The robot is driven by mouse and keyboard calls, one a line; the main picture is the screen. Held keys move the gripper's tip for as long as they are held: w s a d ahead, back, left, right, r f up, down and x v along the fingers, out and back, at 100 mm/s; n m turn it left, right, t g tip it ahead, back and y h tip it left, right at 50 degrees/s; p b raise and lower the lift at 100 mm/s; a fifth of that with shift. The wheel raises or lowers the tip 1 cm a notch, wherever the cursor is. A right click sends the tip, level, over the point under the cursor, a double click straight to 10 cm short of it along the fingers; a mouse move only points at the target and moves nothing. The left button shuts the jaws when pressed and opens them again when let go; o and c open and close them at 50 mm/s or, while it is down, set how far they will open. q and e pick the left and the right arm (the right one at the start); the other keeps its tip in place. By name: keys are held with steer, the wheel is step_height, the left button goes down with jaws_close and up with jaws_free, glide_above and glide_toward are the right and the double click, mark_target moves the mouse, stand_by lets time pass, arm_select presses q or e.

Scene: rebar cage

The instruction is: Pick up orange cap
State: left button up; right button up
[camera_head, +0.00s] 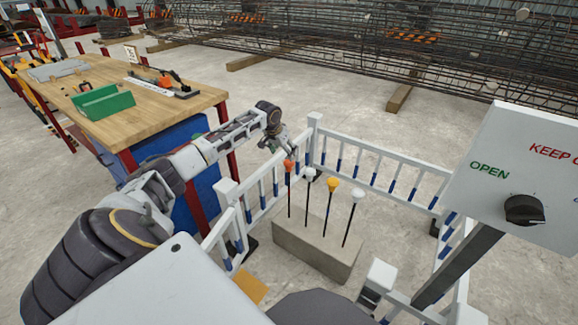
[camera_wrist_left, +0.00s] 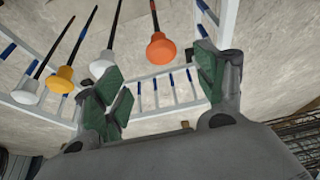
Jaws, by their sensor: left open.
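The orange cap (camera_head: 288,165) sits on top of a dark upright rod at the left end of a row of capped rods in a concrete block (camera_head: 315,250). My left gripper (camera_head: 287,148) is just above and beside the orange cap in the head view. In the left wrist view, the orange cap (camera_wrist_left: 161,48) shows beyond the two green-padded fingers of the left gripper (camera_wrist_left: 162,88), in the gap between them. The jaws are apart and nothing is held. My right gripper is not in view.
Other rods bear a white cap (camera_head: 310,172), a yellow cap (camera_head: 331,183) and another white cap (camera_head: 357,195). A low white fence (camera_head: 375,150) surrounds the block. A wooden workbench (camera_head: 150,110) stands left; a control panel (camera_head: 525,185) stands right.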

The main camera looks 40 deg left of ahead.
mark_target(288, 162)
arm_select(q)
steer(key=b+x, duration=0.1)
steer(key=x, duration=0.3)
steer(key=shift+w+f, duration=0.1)
steer(key=shift+f, duration=0.2)
steer(key=shift+w+f, duration=0.15)
steer(key=shift+f, duration=0.2)
steer(key=shift+w+f+b, duration=0.15)
steer(key=shift+f+b, duration=0.2)
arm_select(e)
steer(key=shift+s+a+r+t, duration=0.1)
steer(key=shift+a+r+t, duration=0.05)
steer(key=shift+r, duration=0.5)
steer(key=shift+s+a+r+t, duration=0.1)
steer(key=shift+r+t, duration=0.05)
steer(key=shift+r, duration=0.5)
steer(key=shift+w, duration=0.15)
